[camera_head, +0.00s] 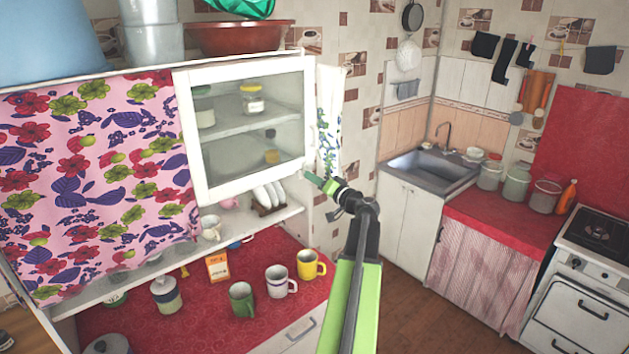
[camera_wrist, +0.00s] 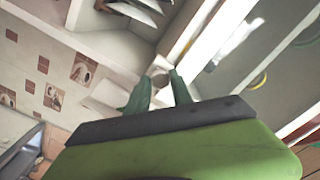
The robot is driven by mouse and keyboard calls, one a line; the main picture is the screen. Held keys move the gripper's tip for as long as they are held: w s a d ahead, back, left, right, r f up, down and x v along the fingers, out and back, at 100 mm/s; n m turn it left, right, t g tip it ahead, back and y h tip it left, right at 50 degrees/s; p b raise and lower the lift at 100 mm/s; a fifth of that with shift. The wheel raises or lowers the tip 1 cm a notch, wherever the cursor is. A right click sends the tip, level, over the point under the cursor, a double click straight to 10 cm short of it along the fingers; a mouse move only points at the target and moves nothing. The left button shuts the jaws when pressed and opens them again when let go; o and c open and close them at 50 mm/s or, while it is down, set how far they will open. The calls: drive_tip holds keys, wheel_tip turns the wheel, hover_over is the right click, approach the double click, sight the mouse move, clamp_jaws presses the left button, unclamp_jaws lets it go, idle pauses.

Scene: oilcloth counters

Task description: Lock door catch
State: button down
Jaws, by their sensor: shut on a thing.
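The white wall cabinet has a glass door (camera_head: 250,125) that looks closed from here. My gripper (camera_head: 318,181) is at the door's lower right corner, its green fingertips touching the frame area. In the wrist view, the two green fingers of my gripper (camera_wrist: 160,88) stand on either side of a small round grey-brown door catch (camera_wrist: 160,77), beside the white door frame (camera_wrist: 213,35). The fingers are shut on the catch. In the head view the catch is hidden behind the fingertips, and whether it is turned cannot be told.
Below the door are a shelf with a plate rack (camera_head: 268,197) and a red counter with a green mug (camera_head: 241,299), a white mug (camera_head: 276,281) and a yellow mug (camera_head: 310,265). A floral curtain (camera_head: 95,180) hangs left. The sink (camera_head: 430,167) and stove stand at right, with open floor before them.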

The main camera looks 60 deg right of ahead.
drive_tip(key=shift+d, duration=0.1)
idle(0.3)
drive_tip(key=c, duration=1.1)
unclamp_jaws()
drive_tip(key=shift+c, duration=0.2)
drive_tip(key=v, duration=1.7)
drive_tip(key=shift+s, duration=0.2)
